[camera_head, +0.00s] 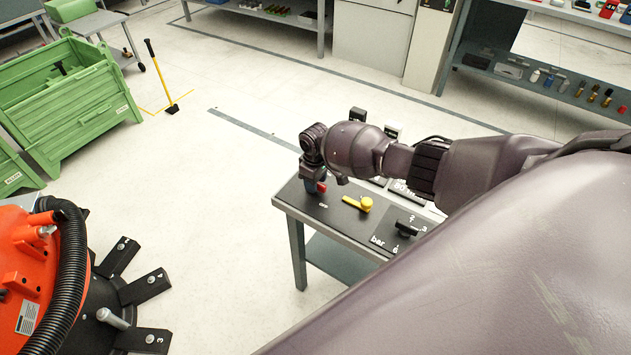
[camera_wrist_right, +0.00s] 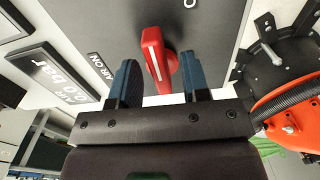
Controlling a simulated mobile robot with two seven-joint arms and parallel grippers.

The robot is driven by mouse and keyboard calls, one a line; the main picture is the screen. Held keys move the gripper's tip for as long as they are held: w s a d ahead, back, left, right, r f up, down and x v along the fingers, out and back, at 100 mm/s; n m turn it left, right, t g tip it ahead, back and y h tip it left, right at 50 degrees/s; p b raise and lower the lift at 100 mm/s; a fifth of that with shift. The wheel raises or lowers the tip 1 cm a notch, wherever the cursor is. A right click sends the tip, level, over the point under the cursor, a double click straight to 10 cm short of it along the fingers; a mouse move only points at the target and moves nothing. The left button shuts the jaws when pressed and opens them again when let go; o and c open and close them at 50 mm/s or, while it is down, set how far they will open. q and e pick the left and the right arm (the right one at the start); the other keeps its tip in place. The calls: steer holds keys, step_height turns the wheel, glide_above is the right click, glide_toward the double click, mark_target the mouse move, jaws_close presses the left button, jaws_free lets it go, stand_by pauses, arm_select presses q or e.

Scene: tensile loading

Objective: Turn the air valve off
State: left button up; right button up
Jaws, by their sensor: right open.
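A red lever handle with a white stripe (camera_wrist_right: 158,60) stands on a grey panel, near an "AIR ON" label (camera_wrist_right: 101,68); I take it as the air valve's handle. A bit of it also shows under my gripper in the camera_head view (camera_head: 321,187). My right gripper (camera_wrist_right: 160,84) is open, its two blue fingers on either side of the handle's end, with a gap visible on both sides. In the camera_head view the right gripper (camera_head: 313,182) points down over the panel's left end and hides most of the handle. My left gripper is out of view.
On the same bench (camera_head: 290,206) are a yellow lever (camera_head: 357,203) and a black knob (camera_head: 408,226). A "0.0 bar" display (camera_wrist_right: 52,75) is beside the panel. An orange machine (camera_head: 28,270) stands at lower left. Open floor lies between it and the bench.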

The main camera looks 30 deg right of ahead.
step_height(320, 180, up, 10)
steer(key=p, duration=0.1)
steer(key=shift+r, duration=0.25)
stand_by(0.5)
